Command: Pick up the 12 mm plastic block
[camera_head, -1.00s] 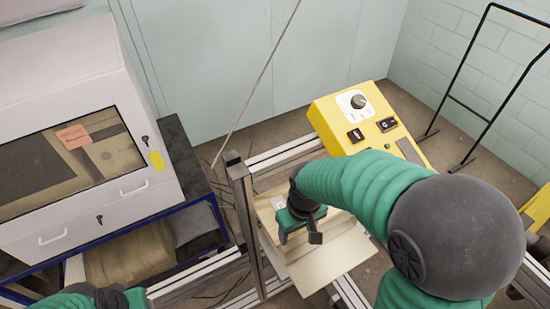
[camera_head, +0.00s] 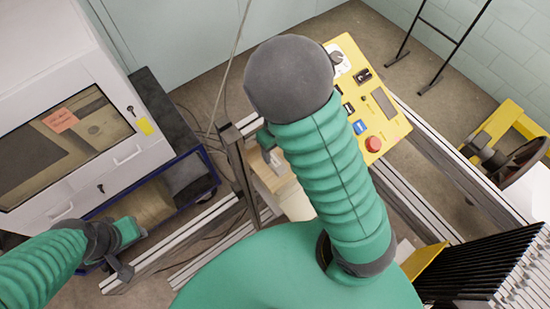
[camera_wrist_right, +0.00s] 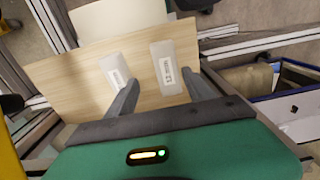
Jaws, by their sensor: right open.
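Two pale plastic blocks with printed labels lie on a light wooden board (camera_wrist_right: 80,82) in the right wrist view. One is the left block (camera_wrist_right: 114,68), the other the right block (camera_wrist_right: 167,66). The labels are too small to read, so I cannot tell which is 12 mm. My right gripper (camera_wrist_right: 160,77) is open, and the right block shows between its fingers. I cannot tell the height gap. The left block is beside the left finger. In the head view, my right arm hides most of that gripper. My left gripper (camera_head: 122,268) is at lower left, its fingers unclear.
A grey-white cabinet (camera_head: 60,60) stands at left above a blue-framed shelf (camera_head: 212,165). A yellow control box (camera_head: 398,125) with a red button (camera_head: 373,144) stands beyond my right arm. A dark upright post (camera_head: 238,170) rises beside the board. Metal rails (camera_head: 430,160) run at right.

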